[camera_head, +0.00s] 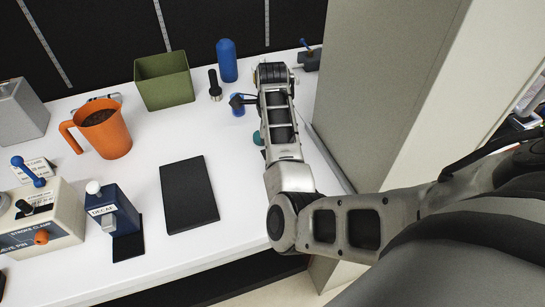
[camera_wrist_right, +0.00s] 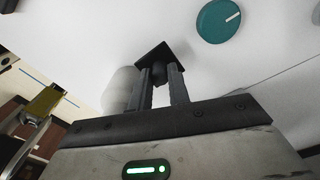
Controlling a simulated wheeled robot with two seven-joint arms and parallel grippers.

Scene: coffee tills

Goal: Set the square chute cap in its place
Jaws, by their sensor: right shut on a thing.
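The square chute cap (camera_wrist_right: 152,56) appears in the right wrist view as a small black square plate with a short dark stem. My right gripper (camera_wrist_right: 161,76) is shut on that stem, with the plate beyond the fingertips. The plate looks tilted in this view, and I cannot tell whether it touches anything. In the head view my right arm reaches over the back right of the white counter; its fingers and the cap cannot be made out clearly there. I cannot make out the cap's seat. My left gripper is not in view.
A teal disc (camera_wrist_right: 218,20) lies near the cap. The counter (camera_head: 150,180) holds an orange jug (camera_head: 104,130), green bin (camera_head: 165,82), blue bottle (camera_head: 227,60), black mat (camera_head: 189,194), blue DECAF box (camera_head: 113,212) and beige machine (camera_head: 45,222). A grey panel (camera_head: 385,80) stands right.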

